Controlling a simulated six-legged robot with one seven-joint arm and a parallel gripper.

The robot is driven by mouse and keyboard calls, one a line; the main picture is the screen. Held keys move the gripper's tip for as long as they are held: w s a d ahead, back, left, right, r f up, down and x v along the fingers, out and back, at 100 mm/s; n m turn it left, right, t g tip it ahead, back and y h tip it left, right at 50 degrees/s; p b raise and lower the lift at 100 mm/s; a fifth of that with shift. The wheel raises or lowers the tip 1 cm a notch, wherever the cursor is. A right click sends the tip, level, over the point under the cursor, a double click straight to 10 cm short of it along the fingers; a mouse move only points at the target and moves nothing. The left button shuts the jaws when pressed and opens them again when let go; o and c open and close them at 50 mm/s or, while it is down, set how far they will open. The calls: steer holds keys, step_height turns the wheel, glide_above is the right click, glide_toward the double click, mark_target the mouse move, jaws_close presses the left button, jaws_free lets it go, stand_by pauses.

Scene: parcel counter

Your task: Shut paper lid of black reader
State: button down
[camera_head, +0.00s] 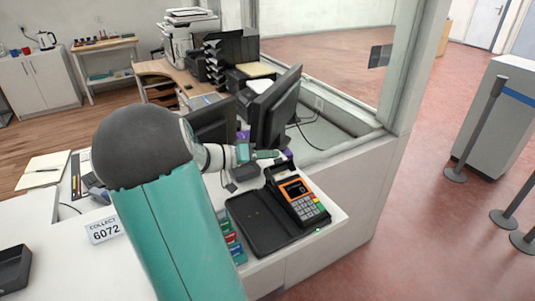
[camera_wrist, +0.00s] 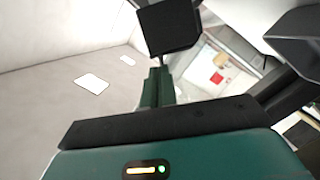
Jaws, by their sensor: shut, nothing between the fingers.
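The black card reader (camera_head: 299,200), with an orange-framed screen and a keypad, lies at the right end of the white counter. At its far end a dark raised part (camera_head: 278,170) looks like the paper lid standing open, though it is small. My gripper (camera_head: 279,154) is shut and empty, just above and beyond that end; I cannot tell whether it touches the lid. In the wrist view the green finger (camera_wrist: 157,88) points up toward a dark square shape (camera_wrist: 168,27) that I cannot identify for sure.
Two dark monitors (camera_head: 275,108) stand close behind my gripper. The counter's right edge is near the reader.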

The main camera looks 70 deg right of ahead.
mark_target(277, 169)
steer(key=shift+s+a+m+t, duration=0.25)
steer(key=shift+a+m, duration=0.2)
steer(key=shift+m, duration=0.35)
steer(key=s+a+m, duration=0.1)
steer(key=s+m+t, duration=0.1)
steer(key=m, duration=0.1)
steer(key=shift+a+f+h, duration=0.3)
steer(key=shift+a+h, duration=0.1)
steer(key=shift+s+a+f, duration=0.45)
steer(key=shift+s, duration=0.2)
